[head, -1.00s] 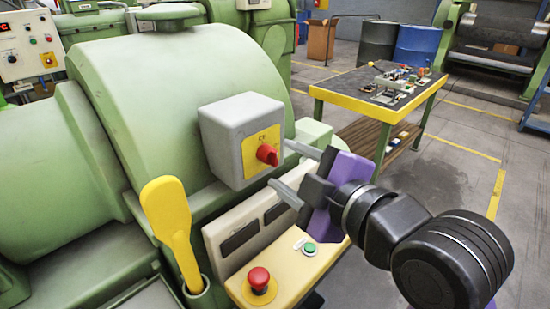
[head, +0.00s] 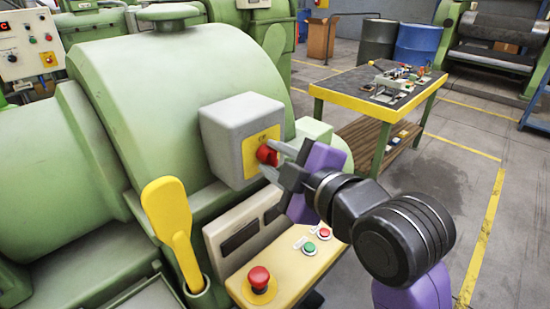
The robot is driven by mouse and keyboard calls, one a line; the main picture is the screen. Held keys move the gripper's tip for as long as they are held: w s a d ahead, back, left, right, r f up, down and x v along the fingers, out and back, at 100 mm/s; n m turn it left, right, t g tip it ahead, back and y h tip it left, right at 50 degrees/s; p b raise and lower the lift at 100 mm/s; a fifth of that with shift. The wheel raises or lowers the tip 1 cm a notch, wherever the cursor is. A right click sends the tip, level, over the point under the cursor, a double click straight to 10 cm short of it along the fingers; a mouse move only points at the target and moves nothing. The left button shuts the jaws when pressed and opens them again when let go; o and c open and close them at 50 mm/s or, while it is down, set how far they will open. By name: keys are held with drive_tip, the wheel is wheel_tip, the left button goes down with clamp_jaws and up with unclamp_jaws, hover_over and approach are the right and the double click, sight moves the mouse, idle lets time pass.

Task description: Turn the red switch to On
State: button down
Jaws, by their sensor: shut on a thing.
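The red switch (head: 266,155) is a rotary knob on a yellow plate (head: 252,150), set in the front of a grey box (head: 228,138) on the green machine. My gripper (head: 271,160) is at the knob, coming from the right, with one finger above and one below it. The fingers are shut on the knob. The fingers and the small size hide part of the knob and the plate's lettering, so I cannot read which way it points.
Below the box is a panel with a red mushroom button (head: 259,279), a green button (head: 309,247) and a small red button (head: 324,233). A yellow-handled tool (head: 168,215) stands at its left. A workbench (head: 345,101) stands behind right, with open floor around it.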

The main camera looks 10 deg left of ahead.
drive_tip(key=shift+r+p, duration=0.15)
drive_tip(key=shift+p, duration=0.35)
drive_tip(key=m+p, duration=0.1)
drive_tip(key=m+g+p, duration=0.1)
drive_tip(key=p, duration=0.1)
drive_tip(key=shift+w+d+r+m, duration=0.1)
drive_tip(key=shift+r+m, duration=0.1)
drive_tip(key=shift+m, duration=0.1)
drive_tip(key=m+g+p, duration=0.1)
drive_tip(key=p, duration=0.1)
drive_tip(key=m+y+p, duration=0.1)
drive_tip(key=m+p, duration=0.1)
drive_tip(key=shift+w+d+g, duration=0.15)
drive_tip(key=shift+g, duration=0.25)
drive_tip(key=shift+w+d+f+m+g+y+p, duration=0.15)
drive_tip(key=shift+m+g+y+p, duration=0.4)
drive_tip(key=shift+m, duration=0.7)
drive_tip(key=shift+w+f+m+g+y+p, duration=0.1)
drive_tip(key=shift+m+g+y+p, duration=0.5)
drive_tip(key=shift+m, duration=0.7)
drive_tip(key=shift+w+d+f+m+g+y+p, duration=0.15)
drive_tip(key=shift+m+g+y+p, duration=0.4)
drive_tip(key=shift+m, duration=0.7)
drive_tip(key=shift+s+a, duration=0.1)
drive_tip(key=c, duration=1.1)
unclamp_jaws()
drive_tip(key=shift+t, duration=0.3)
